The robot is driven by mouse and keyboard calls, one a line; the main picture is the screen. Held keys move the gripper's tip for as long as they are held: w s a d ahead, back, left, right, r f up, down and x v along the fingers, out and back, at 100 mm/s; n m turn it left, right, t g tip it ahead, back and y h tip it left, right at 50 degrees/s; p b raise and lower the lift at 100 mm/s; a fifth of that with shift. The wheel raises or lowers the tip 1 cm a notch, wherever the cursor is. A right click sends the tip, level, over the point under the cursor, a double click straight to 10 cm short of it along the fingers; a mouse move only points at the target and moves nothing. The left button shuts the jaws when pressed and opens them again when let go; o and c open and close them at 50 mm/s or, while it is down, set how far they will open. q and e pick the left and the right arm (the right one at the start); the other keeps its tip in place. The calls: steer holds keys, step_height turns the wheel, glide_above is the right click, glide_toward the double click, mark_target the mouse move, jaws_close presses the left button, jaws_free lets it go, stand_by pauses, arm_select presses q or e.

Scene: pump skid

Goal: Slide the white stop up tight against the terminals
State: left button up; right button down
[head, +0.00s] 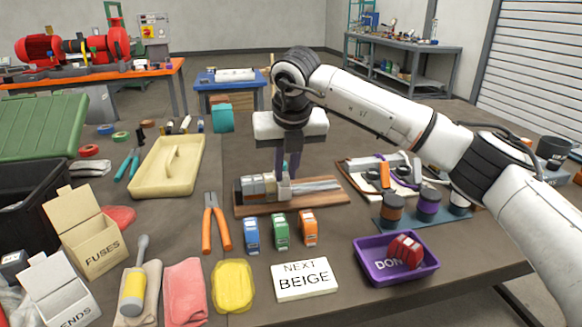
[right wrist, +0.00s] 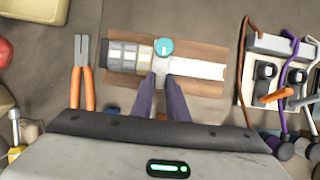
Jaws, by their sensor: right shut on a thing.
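The wooden board (head: 325,198) carries a metal rail (head: 318,186) with a row of grey terminals (head: 256,187) on its left part. The white stop (head: 285,191) sits on the rail at the right end of the terminals. My right gripper (head: 287,175) points down from above and is shut on the stop. In the right wrist view, its purple fingers (right wrist: 161,80) reach the stop (right wrist: 161,67) beside the terminals (right wrist: 131,54); I cannot tell whether a small gap is left. A teal round piece (right wrist: 164,46) shows just beyond the fingertips. My left gripper is not in view.
Orange pliers (head: 216,225) lie left of the board. Blue, green and orange blocks (head: 280,232) stand in front of it, with a "NEXT BEIGE" card (head: 304,281) and purple tray (head: 372,268) nearer. A wired panel (right wrist: 280,75) lies to the right.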

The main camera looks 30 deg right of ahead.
steer(key=c, duration=1.7)
jaws_free()
steer(key=shift+a, duration=0.2)
steer(key=v, duration=1)
steer(key=shift+s+r+p, duration=0.1)
steer(key=shift+r+p, duration=0.05)
steer(key=shift+p, duration=0.15)
